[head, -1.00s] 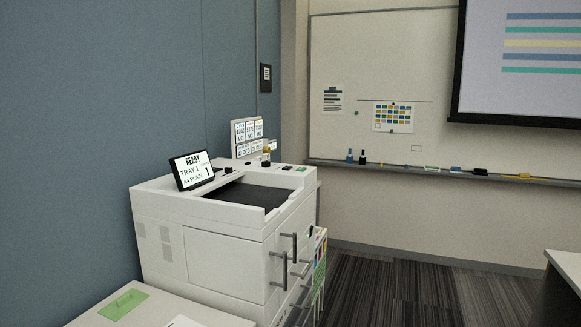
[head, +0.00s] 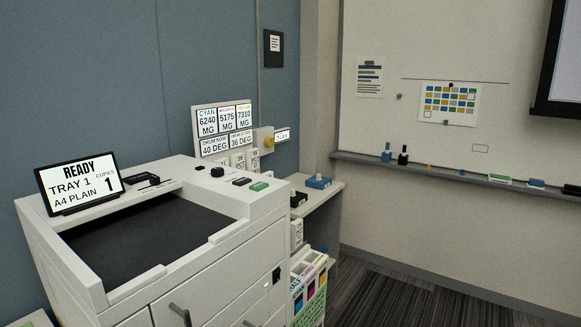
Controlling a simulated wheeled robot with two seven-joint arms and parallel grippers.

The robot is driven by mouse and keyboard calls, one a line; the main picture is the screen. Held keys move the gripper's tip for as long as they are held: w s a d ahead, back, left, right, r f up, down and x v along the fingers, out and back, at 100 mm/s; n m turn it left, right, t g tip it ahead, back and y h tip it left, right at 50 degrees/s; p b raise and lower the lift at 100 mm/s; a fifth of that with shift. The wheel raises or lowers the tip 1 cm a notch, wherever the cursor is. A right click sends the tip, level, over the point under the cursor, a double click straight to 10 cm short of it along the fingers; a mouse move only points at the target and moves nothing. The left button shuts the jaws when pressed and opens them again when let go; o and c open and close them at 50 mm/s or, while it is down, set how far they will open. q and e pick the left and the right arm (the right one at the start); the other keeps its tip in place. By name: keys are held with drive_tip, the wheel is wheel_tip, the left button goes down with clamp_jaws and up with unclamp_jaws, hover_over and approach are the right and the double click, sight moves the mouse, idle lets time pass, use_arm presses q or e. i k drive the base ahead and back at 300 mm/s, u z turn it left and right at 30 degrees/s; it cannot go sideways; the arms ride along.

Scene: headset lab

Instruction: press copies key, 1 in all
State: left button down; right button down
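The white copier (head: 175,275) fills the lower left of the head view. Its tilted screen (head: 80,185) reads READY, TRAY 1, A4 PLAIN, COPIES 1. Along the top right edge of the copier are a round black knob (head: 217,172), a small dark key (head: 242,181) and a green key (head: 259,186). Their labels are too small to read, so I cannot tell which is the copies key. Neither of my grippers is in view.
A readout board (head: 223,119) with cyan, drum and other figures stands behind the copier. A side table (head: 328,188) with a blue-topped item (head: 318,182) is beyond it. A rack of coloured cartridges (head: 309,287) stands at the copier's right. Carpeted floor (head: 400,295) is clear further right.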

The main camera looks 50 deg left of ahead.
sight(240, 183)
drive_tip(key=i, duration=1.8)
drive_tip(key=u, duration=3.3)
